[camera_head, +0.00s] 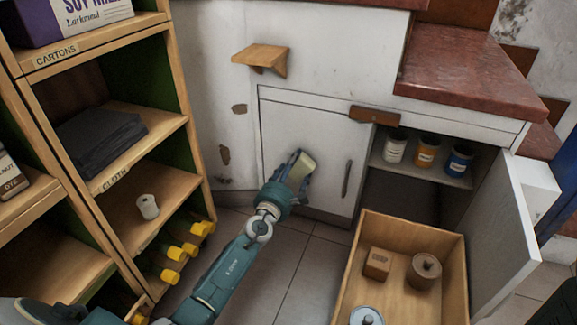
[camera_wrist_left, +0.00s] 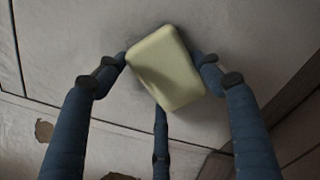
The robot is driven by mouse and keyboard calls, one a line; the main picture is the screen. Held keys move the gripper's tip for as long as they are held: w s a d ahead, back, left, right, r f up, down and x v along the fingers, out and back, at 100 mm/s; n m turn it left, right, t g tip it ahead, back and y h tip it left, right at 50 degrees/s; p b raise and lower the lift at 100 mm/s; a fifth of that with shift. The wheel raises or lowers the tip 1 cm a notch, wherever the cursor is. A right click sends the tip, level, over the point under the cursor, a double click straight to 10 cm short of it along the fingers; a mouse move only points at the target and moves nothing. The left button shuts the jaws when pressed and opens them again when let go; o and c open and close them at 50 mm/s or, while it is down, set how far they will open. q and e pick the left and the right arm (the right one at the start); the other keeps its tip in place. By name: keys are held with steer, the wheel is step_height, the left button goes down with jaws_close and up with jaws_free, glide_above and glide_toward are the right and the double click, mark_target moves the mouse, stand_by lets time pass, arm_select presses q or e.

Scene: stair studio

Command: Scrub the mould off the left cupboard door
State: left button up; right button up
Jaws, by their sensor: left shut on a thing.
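The left cupboard door (camera_head: 300,120) is a closed white panel with a dark vertical handle (camera_head: 347,178) at its right side. My left gripper (camera_head: 299,170) is in front of the door's lower middle, shut on a pale yellow-green sponge (camera_head: 303,167). In the left wrist view the sponge (camera_wrist_left: 168,68) sits tilted between the blue fingers, against or very close to the door (camera_wrist_left: 70,45). A faint grey smudge shows on the door around the sponge; I cannot tell mould from shadow. My right gripper is out of view.
The right cupboard door (camera_head: 512,235) stands open, with several jars on the shelf inside. A wooden crate (camera_head: 345,292) with containers is on the floor in front. A wooden shelf unit (camera_head: 150,115) stands left. A small bracket shelf (camera_head: 262,54) juts above the door.

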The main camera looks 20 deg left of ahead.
mark_target(317, 166)
arm_select(q)
steer(key=shift+w+d+r+p, duration=0.1)
steer(key=shift+d+p, duration=0.3)
steer(key=shift+d, duration=1.15)
steer(key=shift+w+d+p, duration=0.1)
steer(key=shift+d+p, duration=0.25)
steer(key=shift+d, duration=1.15)
steer(key=shift+w, duration=0.1)
steer(key=shift+a, duration=0.1)
